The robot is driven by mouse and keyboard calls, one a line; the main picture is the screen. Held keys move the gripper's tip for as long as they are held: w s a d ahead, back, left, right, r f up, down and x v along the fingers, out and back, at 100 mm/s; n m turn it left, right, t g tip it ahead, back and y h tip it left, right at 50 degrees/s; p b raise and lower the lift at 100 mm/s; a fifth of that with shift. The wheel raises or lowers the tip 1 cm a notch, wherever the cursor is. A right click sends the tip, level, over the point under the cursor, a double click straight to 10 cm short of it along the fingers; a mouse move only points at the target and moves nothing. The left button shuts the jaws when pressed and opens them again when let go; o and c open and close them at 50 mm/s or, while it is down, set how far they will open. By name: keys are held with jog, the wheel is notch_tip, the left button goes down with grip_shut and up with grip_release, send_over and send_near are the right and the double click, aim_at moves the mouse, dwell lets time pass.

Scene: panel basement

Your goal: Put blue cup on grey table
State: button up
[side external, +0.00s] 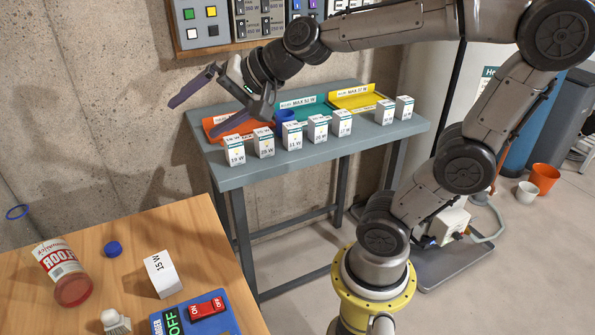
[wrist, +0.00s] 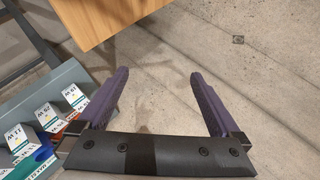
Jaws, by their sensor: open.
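The grey table (side external: 232,178) stands against the wall, and its edge also shows in the wrist view (wrist: 68,72). A blue cup-like object (side external: 286,116) is on it, partly hidden behind the small white boxes. My gripper (side external: 200,118) is open and empty, above and left of the grey table's left end. In the wrist view its purple fingers (wrist: 160,78) are spread wide with only floor between them.
Several white boxes (side external: 292,135) line the grey table's front, with orange (side external: 215,122), teal (side external: 316,104) and yellow (side external: 362,95) trays behind. The wooden table (side external: 205,240) holds a red-white container (side external: 62,265), blue cap (side external: 113,249) and white box (side external: 161,274).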

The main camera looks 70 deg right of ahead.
jog(key=s+f+n+g, duration=0.2)
jog(key=s+f+n, duration=0.2)
jog(key=s+n, duration=0.2)
jog(key=s+f+n+g+h, duration=0.1)
jog(key=s+f+n+g, duration=0.2)
jog(key=s, duration=0.8)
notch_tip(320, 180, down, 2)
jog(key=n, duration=0.3)
jog(key=shift+d+f+h, duration=0.15)
jog(key=shift+d+h, duration=0.15)
